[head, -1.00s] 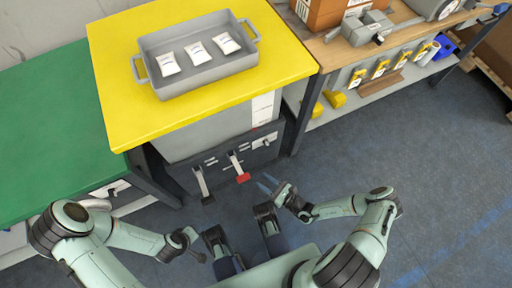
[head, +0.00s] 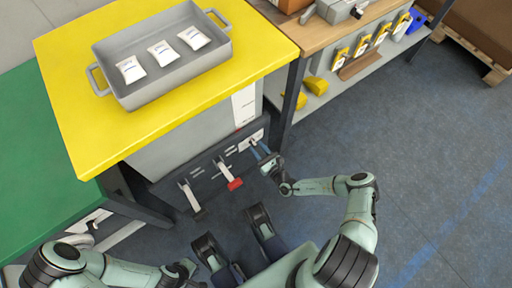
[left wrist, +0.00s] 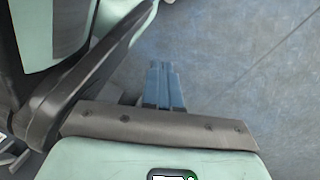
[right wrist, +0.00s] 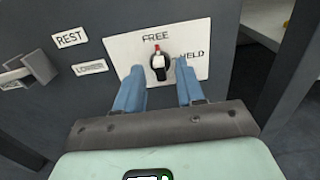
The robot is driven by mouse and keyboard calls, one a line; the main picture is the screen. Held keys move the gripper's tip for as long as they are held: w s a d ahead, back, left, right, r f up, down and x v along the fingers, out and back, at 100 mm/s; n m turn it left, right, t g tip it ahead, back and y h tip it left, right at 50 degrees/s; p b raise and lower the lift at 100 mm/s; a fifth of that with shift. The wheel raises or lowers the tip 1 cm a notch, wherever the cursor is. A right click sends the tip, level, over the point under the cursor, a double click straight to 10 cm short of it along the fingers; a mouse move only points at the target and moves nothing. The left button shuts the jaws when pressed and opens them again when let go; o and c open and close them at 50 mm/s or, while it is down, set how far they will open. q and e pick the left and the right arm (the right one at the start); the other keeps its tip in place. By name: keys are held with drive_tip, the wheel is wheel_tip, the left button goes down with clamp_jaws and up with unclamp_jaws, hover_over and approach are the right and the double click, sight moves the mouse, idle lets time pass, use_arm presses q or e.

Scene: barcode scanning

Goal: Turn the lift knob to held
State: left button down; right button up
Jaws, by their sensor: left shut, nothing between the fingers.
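The lift knob (right wrist: 160,65) sits on a white plate (right wrist: 190,43) marked FREE at the top and HELD at the right. It is dark with a pale pointer and red tip, which points up towards FREE. The plate also shows on the dark front panel in the head view (head: 251,139). My right gripper (right wrist: 160,74) is open, one finger each side of the knob in the picture; I cannot tell if they touch it. It also shows in the head view (head: 262,152). My left gripper (left wrist: 163,68) is shut and empty over the floor, away from the panel.
A red-handled lever (head: 229,173) and a black-handled lever (head: 190,197) stick out of the panel, left of the knob. Above is a yellow tabletop (head: 110,135) with a grey tray (head: 160,95) holding white packets. Table legs flank the panel. Floor to the right is clear.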

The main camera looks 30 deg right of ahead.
use_arm(q)
drive_tip(key=shift+s+a+f, duration=0.1)
drive_tip(key=shift+s+f, duration=0.2)
drive_tip(key=shift+s, duration=0.25)
use_arm(e)
drive_tip(key=shift+w, duration=0.75)
clamp_jaws()
use_arm(q)
drive_tip(key=shift+w, duration=0.1)
